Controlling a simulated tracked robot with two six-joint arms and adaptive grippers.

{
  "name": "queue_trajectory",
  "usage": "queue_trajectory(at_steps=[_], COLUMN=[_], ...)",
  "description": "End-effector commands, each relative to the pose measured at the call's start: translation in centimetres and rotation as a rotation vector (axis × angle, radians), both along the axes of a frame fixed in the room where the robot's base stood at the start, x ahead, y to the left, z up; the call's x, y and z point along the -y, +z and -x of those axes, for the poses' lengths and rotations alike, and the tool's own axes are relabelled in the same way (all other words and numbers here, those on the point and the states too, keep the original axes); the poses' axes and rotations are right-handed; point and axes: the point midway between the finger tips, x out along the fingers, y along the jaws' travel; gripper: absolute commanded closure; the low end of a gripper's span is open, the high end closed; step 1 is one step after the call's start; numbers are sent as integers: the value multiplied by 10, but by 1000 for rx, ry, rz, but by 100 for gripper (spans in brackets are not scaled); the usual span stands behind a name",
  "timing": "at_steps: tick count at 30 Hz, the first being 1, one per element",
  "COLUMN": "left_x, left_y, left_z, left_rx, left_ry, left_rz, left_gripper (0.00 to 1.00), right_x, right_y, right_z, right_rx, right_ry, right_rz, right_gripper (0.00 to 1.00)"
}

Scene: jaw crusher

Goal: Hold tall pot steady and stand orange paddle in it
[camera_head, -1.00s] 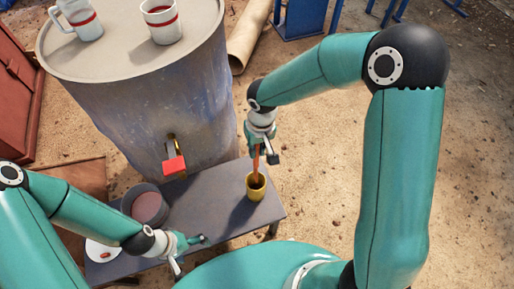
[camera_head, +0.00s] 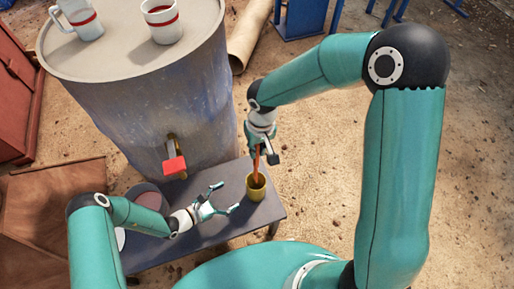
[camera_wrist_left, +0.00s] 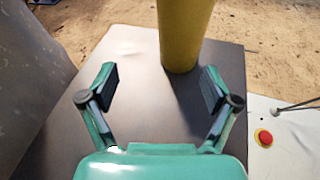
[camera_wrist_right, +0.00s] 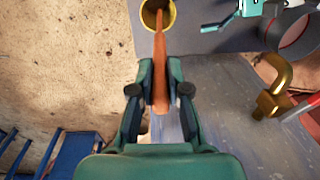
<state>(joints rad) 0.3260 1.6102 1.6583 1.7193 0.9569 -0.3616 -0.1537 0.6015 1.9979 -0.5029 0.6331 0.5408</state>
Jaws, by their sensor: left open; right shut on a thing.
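The tall yellow pot (camera_head: 255,190) stands upright near the right end of the grey table. It also shows in the left wrist view (camera_wrist_left: 184,35), straight ahead of my left gripper (camera_wrist_left: 158,90). My left gripper (camera_head: 228,197) is open and empty, low over the table to the left of the pot, and its fingers do not touch it. My right gripper (camera_head: 262,148) is shut on the orange paddle (camera_wrist_right: 159,65) above the pot. The paddle's lower end is at the pot mouth (camera_wrist_right: 157,14) and seems to be inside it.
A blue drum (camera_head: 170,110) with a brass tap (camera_head: 173,146) and red handle stands behind the grey table (camera_head: 225,230). Two mugs, one of them the white mug (camera_head: 163,22), stand on its lid. A round pan (camera_head: 147,196) sits left of my left gripper.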

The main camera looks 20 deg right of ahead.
Motion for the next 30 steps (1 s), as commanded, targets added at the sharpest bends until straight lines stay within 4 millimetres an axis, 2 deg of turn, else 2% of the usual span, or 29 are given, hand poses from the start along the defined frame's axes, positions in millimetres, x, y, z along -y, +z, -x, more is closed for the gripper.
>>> queue_trajectory(at_steps=[1,3,8,14,24,30], left_x=[4,7,12,27,71,90], left_y=[-9,-15,-23,-27,-42,-48], left_z=[10,19,28,23,10,4], left_rx=[-22,-43,-66,-65,-64,-64], left_ry=[-1,-3,-2,-3,-6,-3], left_rz=[7,14,20,19,19,19], left_gripper=[12,12,12,12,12,12], right_x=[0,0,0,0,1,1], right_y=[0,0,0,0,0,0], right_z=[0,0,0,0,0,0], right_rx=[0,0,0,0,0,0], right_ry=[0,0,-1,-1,-1,-2], right_rz=[0,0,0,0,0,0], right_gripper=[100,100,100,100,100,100])
